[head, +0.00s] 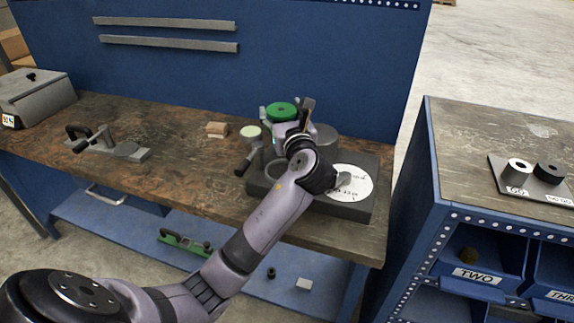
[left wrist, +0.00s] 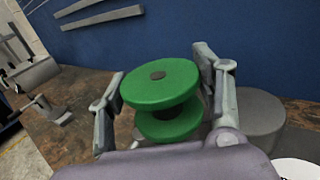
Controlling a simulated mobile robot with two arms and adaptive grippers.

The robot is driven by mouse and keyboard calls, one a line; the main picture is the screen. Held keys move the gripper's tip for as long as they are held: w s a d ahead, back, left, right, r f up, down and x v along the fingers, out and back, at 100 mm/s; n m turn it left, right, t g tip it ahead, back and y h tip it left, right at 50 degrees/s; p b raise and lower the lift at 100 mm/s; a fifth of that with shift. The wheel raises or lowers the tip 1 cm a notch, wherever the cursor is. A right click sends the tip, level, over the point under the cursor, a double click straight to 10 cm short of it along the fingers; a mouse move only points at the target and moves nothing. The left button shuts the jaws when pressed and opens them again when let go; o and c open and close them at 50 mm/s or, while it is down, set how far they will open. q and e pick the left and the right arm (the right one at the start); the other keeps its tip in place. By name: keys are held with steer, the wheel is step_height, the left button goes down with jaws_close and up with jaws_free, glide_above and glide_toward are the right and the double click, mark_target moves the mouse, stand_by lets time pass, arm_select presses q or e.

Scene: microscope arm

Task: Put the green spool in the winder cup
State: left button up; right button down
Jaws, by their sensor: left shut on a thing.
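The green spool (head: 282,112) is a pair of green discs with a narrower core and a dark centre hole. It also shows large and slightly tilted in the left wrist view (left wrist: 160,85). My left gripper (head: 286,118) is shut on it, one finger on each side, above the dark grey winder base (head: 357,211). A grey cylinder (head: 325,142) stands just right of the gripper, and it shows in the left wrist view (left wrist: 258,112). My right gripper is out of view.
A white round dial (head: 350,186) lies on the base. A dark handle (head: 246,164) and a pale round cap (head: 250,131) are at its left. A small brown block (head: 217,129) sits further left. The blue back panel (head: 330,60) is close behind the gripper.

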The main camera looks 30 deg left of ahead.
arm_select(q)
step_height(320, 180, down, 10)
steer(key=shift+d+r+b, duration=0.1)
steer(key=shift+r+b, duration=0.05)
steer(key=shift+b, duration=0.25)
steer(key=shift+f, duration=2.4)
steer(key=shift+f+b, duration=0.15)
steer(key=shift+b, duration=0.15)
steer(key=o, duration=1.2)
steer(key=shift+r, duration=0.2)
steer(key=v, duration=1.2)
